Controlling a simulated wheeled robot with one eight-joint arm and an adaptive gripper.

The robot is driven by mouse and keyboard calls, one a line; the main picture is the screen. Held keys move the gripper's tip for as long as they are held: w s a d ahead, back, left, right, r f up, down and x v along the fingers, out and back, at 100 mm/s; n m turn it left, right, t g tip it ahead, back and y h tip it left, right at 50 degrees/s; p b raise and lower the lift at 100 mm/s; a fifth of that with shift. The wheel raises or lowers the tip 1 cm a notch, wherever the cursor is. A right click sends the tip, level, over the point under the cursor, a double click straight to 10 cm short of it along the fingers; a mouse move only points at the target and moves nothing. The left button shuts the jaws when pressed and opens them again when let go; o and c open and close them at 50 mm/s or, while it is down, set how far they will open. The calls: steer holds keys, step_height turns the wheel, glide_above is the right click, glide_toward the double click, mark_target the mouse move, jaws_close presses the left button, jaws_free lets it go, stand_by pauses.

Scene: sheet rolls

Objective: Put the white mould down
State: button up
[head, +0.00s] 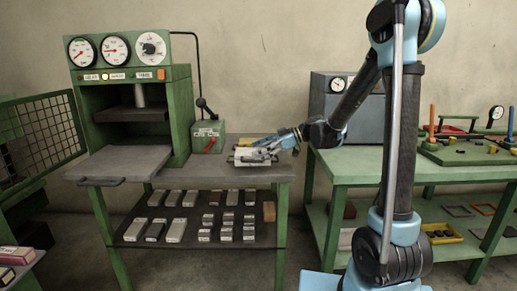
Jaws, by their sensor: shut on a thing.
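The white mould (243,160) is a small pale block at the right part of the grey-topped press table (199,172). My gripper (258,152) reaches in from the right and is shut on it. The fingers cover part of the mould's top and right side. The mould is low over the tabletop; whether it touches the surface is too small to tell.
A green press (182,112) with gauges stands left of the mould, beside a green control box (208,136) with a lever. Several metal blocks (176,230) lie on the lower shelf. A green bench (358,166) stands right. Some tabletop left of the mould is clear.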

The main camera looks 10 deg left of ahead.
steer(key=shift+f, duration=1.5)
steer(key=o, duration=2.1)
steer(key=v, duration=1.2)
steer(key=s+d+f+m+t+h, duration=0.1)
steer(key=s+d+f+m+h, duration=0.3)
steer(key=s+d+m, duration=0.2)
steer(key=s+d+f+m+t+h, duration=0.2)
steer(key=s+d+f+m+h, duration=0.2)
steer(key=s+d+m, duration=0.3)
steer(key=s+d+f+m+t+h, duration=0.2)
steer(key=s+d+f+m+h, duration=0.3)
steer(key=s+d, duration=0.7)
steer(key=shift+s+d+f+m, duration=0.1)
steer(key=shift+d+m, duration=0.5)
steer(key=shift+d, duration=0.5)
steer(key=shift+s+d+m, duration=0.1)
steer(key=shift+d+m, duration=0.5)
steer(key=shift+d, duration=0.55)
